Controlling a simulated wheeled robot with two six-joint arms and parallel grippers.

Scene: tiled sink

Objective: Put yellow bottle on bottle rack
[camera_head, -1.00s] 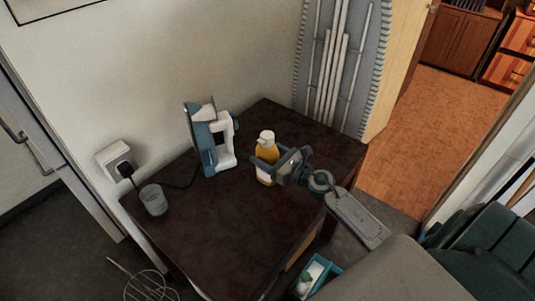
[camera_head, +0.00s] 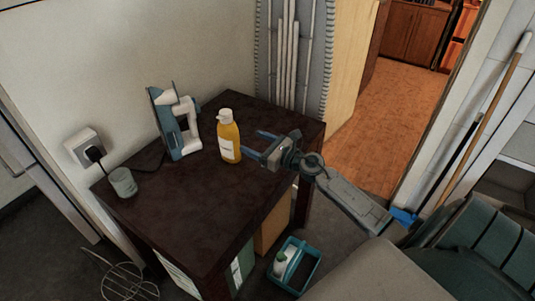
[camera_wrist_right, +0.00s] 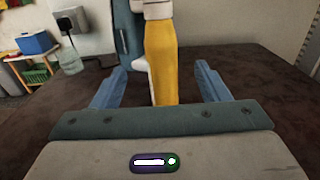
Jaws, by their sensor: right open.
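The yellow bottle (camera_head: 229,140) with a white cap stands upright on the dark table (camera_head: 185,215), right of a blue-and-white appliance. My right gripper (camera_head: 254,146) is open and empty, just right of the bottle, with its fingers pointing at it. In the right wrist view, the yellow bottle (camera_wrist_right: 162,65) stands ahead, centred in the gap between the blue fingers of the right gripper (camera_wrist_right: 160,85). No bottle rack can be made out. My left gripper is not in view.
The blue-and-white appliance (camera_head: 174,122) and a clear glass (camera_head: 122,182) stand on the table's left side. A teal crate (camera_head: 298,264) with a green-and-white container is on the floor at the right. A wire rack (camera_head: 130,281) is at lower left. The table's front is clear.

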